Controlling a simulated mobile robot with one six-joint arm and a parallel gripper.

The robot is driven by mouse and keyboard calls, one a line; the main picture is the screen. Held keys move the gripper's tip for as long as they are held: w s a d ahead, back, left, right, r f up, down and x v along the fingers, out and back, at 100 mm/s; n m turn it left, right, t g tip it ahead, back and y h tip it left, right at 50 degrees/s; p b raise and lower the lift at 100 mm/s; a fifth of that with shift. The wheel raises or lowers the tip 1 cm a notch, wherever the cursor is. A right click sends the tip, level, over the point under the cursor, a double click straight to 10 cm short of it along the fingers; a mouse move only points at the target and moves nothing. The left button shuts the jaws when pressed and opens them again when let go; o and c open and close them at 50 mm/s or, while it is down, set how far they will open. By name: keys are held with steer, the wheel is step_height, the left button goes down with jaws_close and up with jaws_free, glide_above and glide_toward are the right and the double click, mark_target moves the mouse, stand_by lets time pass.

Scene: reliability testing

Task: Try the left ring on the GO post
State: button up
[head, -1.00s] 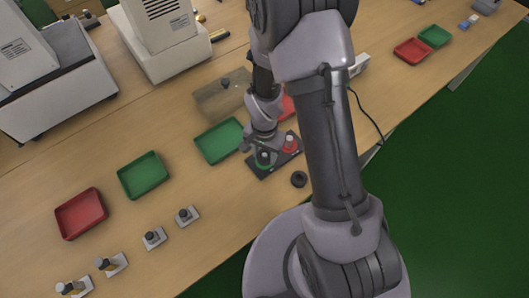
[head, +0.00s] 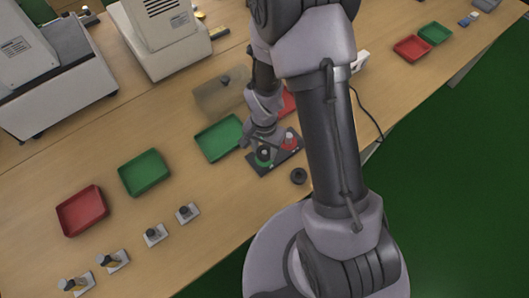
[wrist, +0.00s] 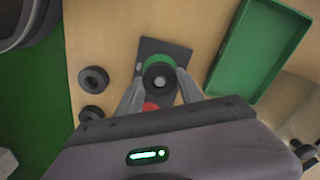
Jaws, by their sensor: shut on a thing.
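A dark plate (wrist: 165,52) on the table carries a green GO post base (wrist: 154,61) and a red post base (wrist: 151,106). They also show in the head view as the green base (head: 264,161) and the red base (head: 290,142). My gripper (wrist: 160,84) is shut on a dark ring (wrist: 158,70) held over the green base. Something lighter shows in the ring's hole. I cannot tell whether the ring is around the post or just above it. In the head view my gripper (head: 262,148) is at the green post.
Two more dark rings, one upper (wrist: 95,79) and one lower (wrist: 91,115), lie left of the plate in the wrist view. A green tray (head: 220,138) stands close beside the plate. Another green tray (head: 145,172) and a red tray (head: 82,210) lie farther left.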

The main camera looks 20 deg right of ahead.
mark_target(264, 152)
steer(key=shift+r+p, duration=1.55)
steer(key=shift+r, duration=1.05)
